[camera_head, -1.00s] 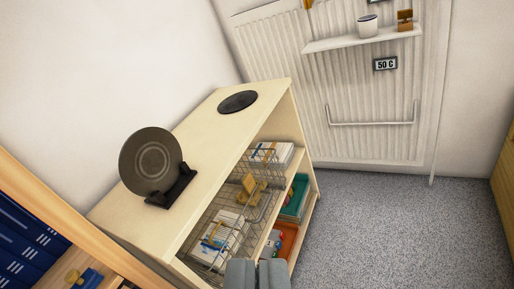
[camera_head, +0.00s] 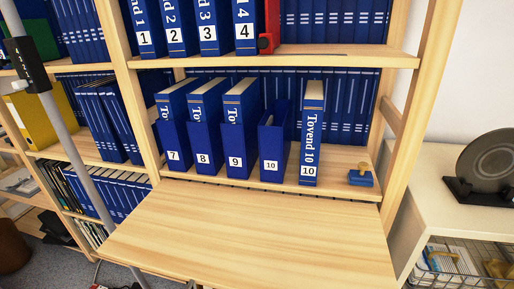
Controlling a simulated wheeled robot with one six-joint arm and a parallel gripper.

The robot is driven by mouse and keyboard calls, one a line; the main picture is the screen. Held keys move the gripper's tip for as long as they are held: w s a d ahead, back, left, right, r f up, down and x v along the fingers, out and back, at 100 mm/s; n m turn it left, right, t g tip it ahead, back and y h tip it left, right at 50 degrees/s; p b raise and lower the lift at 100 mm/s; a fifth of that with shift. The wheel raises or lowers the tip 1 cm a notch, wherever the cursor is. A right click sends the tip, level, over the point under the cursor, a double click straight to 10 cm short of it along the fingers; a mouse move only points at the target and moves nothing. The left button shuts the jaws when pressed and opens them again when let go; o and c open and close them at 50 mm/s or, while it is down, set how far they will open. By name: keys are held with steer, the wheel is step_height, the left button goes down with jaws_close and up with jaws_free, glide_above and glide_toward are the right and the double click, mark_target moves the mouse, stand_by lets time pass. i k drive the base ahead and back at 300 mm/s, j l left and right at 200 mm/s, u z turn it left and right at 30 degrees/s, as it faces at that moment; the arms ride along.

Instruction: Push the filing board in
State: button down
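The filing board (camera_head: 250,235) is a flat, light wooden panel. It sticks out level from the front of the bookcase, below the shelf with the numbered blue binders, and its top is bare. Its near edge runs close to the bottom of the picture. My gripper is not in view.
Blue binders 7, 8 and 9 (camera_head: 236,130) stand in slipcases on the shelf above the board. Slipcase 10 (camera_head: 271,150) looks empty; binder 10 (camera_head: 311,135) stands beside it. A blue stamp (camera_head: 360,175) is at the right. A grey pole (camera_head: 75,145) crosses the left side. A cream cabinet (camera_head: 445,215) stands right.

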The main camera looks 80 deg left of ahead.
mark_target(217, 237)
steer(key=k+u, duration=0.3)
steer(key=k, duration=0.25)
steer(key=k+j+u, duration=0.15)
steer(key=k+u, duration=0.2)
steer(key=k, duration=0.15)
steer(key=k+j+u, duration=0.3)
steer(key=k, duration=0.2)
